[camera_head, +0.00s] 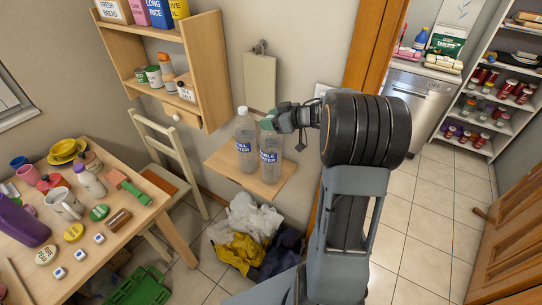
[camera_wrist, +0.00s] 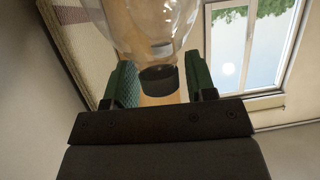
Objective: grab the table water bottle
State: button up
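The table water bottle (camera_head: 270,163) is a clear bottle with a blue-lettered label, upright on a small wooden wall shelf (camera_head: 228,162). My gripper (camera_head: 270,123) is at its top from the right and hides part of its neck and cap. In the wrist view the clear bottle (camera_wrist: 152,25) shows at the top, with a dark cap (camera_wrist: 158,80) between the two green fingers of my gripper (camera_wrist: 160,85). The fingers stand apart, one on each side of the cap, and look not closed on it. Any contact is hard to see.
Another clear water bottle (camera_head: 244,135) stands close on the left. Bags (camera_head: 247,228) lie under the shelf. A chair (camera_head: 172,150) and a cluttered table (camera_head: 155,208) are to the left. A wooden rack (camera_head: 208,70) hangs above. Tiled floor is free at right.

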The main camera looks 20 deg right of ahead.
grip_shut()
dwell(0.5)
jog(key=shift+r, duration=0.2)
